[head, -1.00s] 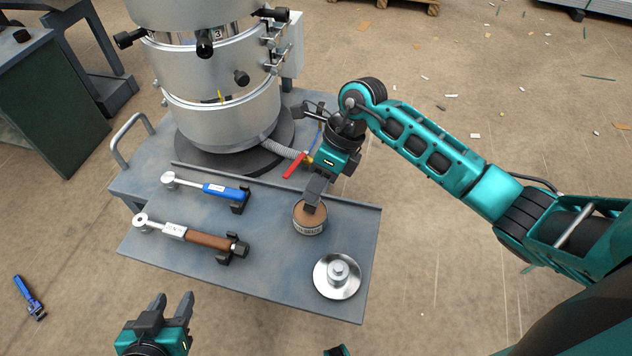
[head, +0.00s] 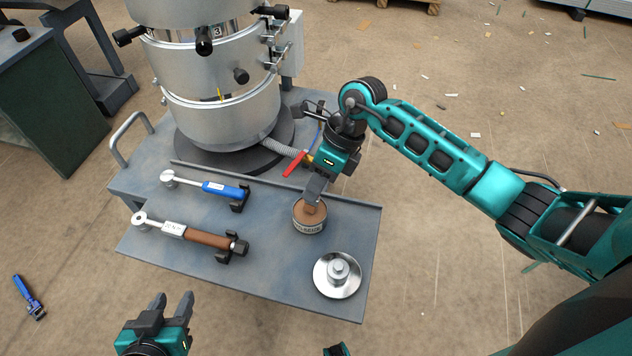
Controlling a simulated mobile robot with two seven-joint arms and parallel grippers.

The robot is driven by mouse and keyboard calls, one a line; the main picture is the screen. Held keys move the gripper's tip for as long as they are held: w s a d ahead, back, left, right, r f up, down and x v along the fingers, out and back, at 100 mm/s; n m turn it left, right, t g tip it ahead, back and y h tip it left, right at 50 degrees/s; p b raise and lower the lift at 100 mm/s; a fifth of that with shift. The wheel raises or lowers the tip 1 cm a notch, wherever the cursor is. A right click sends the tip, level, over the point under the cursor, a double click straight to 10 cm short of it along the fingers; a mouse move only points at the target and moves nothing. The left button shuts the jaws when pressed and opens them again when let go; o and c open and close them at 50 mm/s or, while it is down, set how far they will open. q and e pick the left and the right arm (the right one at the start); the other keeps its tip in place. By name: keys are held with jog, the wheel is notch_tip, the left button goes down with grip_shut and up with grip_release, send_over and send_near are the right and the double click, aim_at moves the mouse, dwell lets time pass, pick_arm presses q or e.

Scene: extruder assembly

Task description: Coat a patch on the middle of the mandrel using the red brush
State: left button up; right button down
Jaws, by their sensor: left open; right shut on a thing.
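My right gripper (head: 316,190) is just above the open tin (head: 309,226) on the cart. My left gripper (head: 172,306) is open and empty, in front of the cart's near edge. A silver flanged piece with a raised hub (head: 338,276) lies at the cart's right front. I cannot tell whether it is the mandrel.
The large silver extruder cylinder (head: 222,100) stands at the back of the cart (head: 270,265). A red lever (head: 294,164) is at the hose end beside my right gripper. A blue-handled tool (head: 222,190) and a brown-handled tool (head: 207,238) lie in holders on the left.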

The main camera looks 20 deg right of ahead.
jog(key=shift+s, duration=0.1)
dwell(0.4)
jog(key=shift+r+p, duration=2.65)
jog(key=shift+r, duration=0.85)
pick_arm(q)
notch_tip(320, 180, up, 5)
jog(key=shift+r, duration=0.1)
pick_arm(e)
jog(key=shift+a+r+n, duration=0.25)
jog(key=shift+r+n, duration=0.05)
jog(key=shift+n, duration=0.2)
pick_arm(q)
jog(key=shift+s+a+f+y, duration=0.3)
jog(key=shift+s+a+f, duration=0.1)
jog(key=shift+a+f, duration=0.35)
pick_arm(e)
jog(key=d+r+n+g+h, duration=0.1)
jog(key=r+n+h, duration=0.3)
jog(key=n, duration=0.8)
jog(key=s+d+r+n+g+h, duration=0.1)
jog(key=d+r+n+h, duration=0.3)
jog(key=r+n, duration=0.4)
jog(key=n, duration=0.5)
jog(key=shift+s+d+g+h, duration=0.25)
jog(key=shift+d+g+h, duration=0.05)
jog(key=shift+d+h, duration=0.1)
